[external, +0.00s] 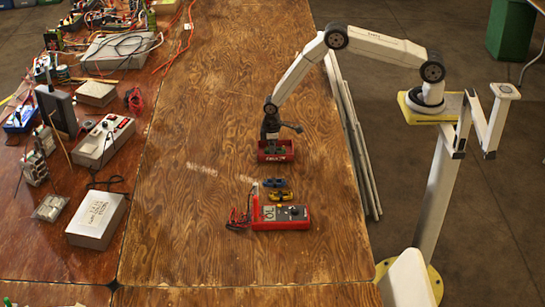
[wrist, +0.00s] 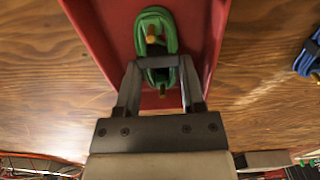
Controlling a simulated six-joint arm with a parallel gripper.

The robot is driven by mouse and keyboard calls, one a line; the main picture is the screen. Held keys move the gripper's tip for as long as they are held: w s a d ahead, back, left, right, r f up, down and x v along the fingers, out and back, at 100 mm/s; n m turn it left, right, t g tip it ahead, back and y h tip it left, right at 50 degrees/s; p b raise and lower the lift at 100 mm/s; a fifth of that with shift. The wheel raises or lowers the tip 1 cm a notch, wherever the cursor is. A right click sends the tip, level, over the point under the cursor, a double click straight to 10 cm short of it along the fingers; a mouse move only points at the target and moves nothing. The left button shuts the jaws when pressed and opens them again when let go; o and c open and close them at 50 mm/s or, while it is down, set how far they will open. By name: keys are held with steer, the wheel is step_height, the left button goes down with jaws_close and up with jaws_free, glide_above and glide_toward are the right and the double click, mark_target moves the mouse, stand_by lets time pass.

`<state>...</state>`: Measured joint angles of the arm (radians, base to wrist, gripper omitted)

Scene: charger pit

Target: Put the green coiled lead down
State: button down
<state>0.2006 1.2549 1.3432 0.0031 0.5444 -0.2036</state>
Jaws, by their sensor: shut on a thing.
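The green coiled lead (wrist: 144,28) shows in the wrist view as an oblong bundle with brass-coloured ends, between my gripper's fingers. My gripper (wrist: 158,66) is shut on it. Around it in that view are the walls and floor of a red open box (wrist: 106,25). In the external view my gripper (external: 270,138) points down over the red box (external: 278,158) on the wooden table. The lead is too small and dark there to make out clearly. I cannot tell whether it touches the box floor.
A blue coiled lead (external: 274,183) and a yellow coiled lead (external: 280,196) lie in front of the box, just behind a red multimeter (external: 282,217). The blue lead also shows in the wrist view (wrist: 309,54). Clutter fills the left table.

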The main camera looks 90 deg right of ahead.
steer(key=shift+c, duration=1)
jaws_free()
step_height(320, 180, up, 13)
stand_by(0.4)
steer(key=shift+r, duration=0.15)
